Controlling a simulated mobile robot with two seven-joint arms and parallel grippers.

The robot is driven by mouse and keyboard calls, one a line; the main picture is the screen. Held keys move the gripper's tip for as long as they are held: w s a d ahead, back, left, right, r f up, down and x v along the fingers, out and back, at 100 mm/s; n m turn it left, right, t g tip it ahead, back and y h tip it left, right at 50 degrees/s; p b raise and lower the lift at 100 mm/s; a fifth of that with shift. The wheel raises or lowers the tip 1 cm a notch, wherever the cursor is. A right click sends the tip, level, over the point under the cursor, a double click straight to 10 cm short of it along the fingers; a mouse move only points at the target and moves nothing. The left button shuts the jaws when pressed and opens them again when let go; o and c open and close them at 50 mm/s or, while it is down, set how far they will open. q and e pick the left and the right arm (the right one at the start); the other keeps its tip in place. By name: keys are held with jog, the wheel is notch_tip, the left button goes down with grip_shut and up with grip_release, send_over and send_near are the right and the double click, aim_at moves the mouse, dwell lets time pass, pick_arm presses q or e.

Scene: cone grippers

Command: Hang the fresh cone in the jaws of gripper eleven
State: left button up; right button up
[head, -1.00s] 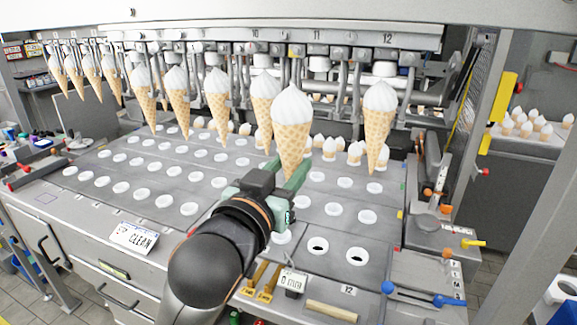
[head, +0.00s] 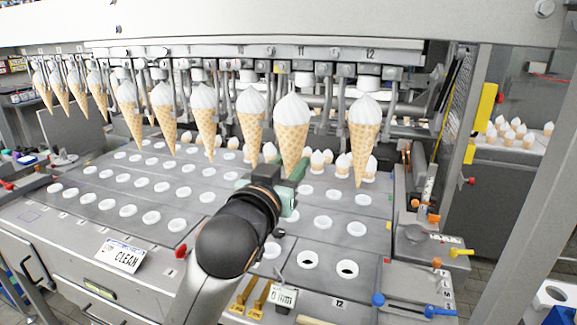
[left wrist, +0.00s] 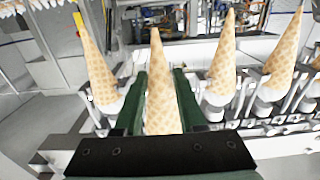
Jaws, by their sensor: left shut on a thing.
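My left gripper (head: 287,172) has green fingers shut on the fresh cone (head: 292,130), a waffle cone with white ice cream on top, held upright with its tip down. In the left wrist view the cone (left wrist: 160,95) stands between the two green fingers (left wrist: 157,108). In the head view the ice cream is just below gripper eleven (head: 301,70), under the number 11 on the rail. The ice cream hides part of its jaws, and I cannot tell whether they touch it. My right gripper is not in view.
A hanging cone (head: 364,135) is close on the right, under number 12, and another (head: 251,120) is close on the left. More cones hang further left. The grey deck (head: 225,215) below has rows of round holes. Small cones stand behind it.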

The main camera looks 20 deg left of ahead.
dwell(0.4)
pick_arm(q)
jog(key=shift+w, duration=1.7)
jog(key=shift+w, duration=0.1)
jog(key=shift+w+d, duration=0.1)
jog(key=shift+w, duration=1.85)
jog(key=shift+f, duration=0.4)
dwell(0.4)
jog(key=o, duration=1.3)
